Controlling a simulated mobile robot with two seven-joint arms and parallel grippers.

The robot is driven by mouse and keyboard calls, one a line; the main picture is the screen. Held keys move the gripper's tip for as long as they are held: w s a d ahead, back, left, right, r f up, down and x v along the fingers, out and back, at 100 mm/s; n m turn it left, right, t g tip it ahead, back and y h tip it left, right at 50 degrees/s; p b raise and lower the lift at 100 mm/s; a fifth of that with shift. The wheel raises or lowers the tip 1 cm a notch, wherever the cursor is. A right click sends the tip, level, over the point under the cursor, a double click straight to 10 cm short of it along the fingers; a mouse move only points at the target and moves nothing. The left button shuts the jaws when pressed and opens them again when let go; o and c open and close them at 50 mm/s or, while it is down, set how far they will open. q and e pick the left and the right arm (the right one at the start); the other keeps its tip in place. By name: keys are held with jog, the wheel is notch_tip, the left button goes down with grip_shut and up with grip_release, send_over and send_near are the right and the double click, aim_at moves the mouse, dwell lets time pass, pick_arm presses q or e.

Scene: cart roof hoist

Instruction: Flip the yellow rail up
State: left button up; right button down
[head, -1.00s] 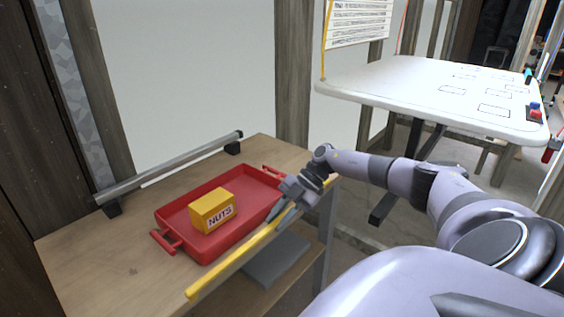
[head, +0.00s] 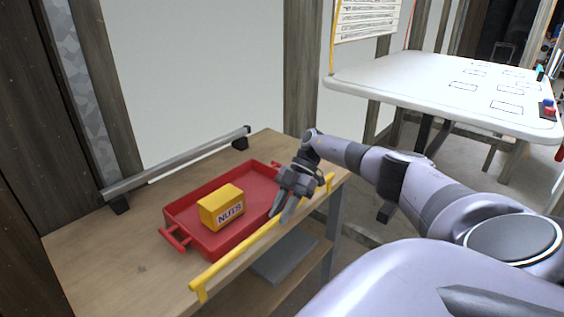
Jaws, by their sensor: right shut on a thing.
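The yellow rail (head: 238,255) runs along the front edge of the wooden cart top. Its bar sits above the edge, with a short yellow post showing below it at the near-left end and another at the far-right end. My right gripper (head: 281,212) reaches down over the rail, right of its middle, and is shut on it. The gripper hides a short stretch of the bar. My left gripper is not in view.
A red tray (head: 184,218) holding a yellow NUTS box (head: 221,207) sits on the cart top (head: 110,262) just behind the rail. A grey rail (head: 180,165) stands along the back edge. A white table (head: 430,90) stands at the right.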

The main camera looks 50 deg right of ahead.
jog(key=shift+w, duration=0.1)
jog(key=c, duration=1)
grip_release()
jog(key=shift+c, duration=0.2)
jog(key=b+v, duration=0.2)
jog(key=v, duration=0.4)
jog(key=shift+d+r+b, duration=0.35)
jog(key=shift+d+r, duration=0.05)
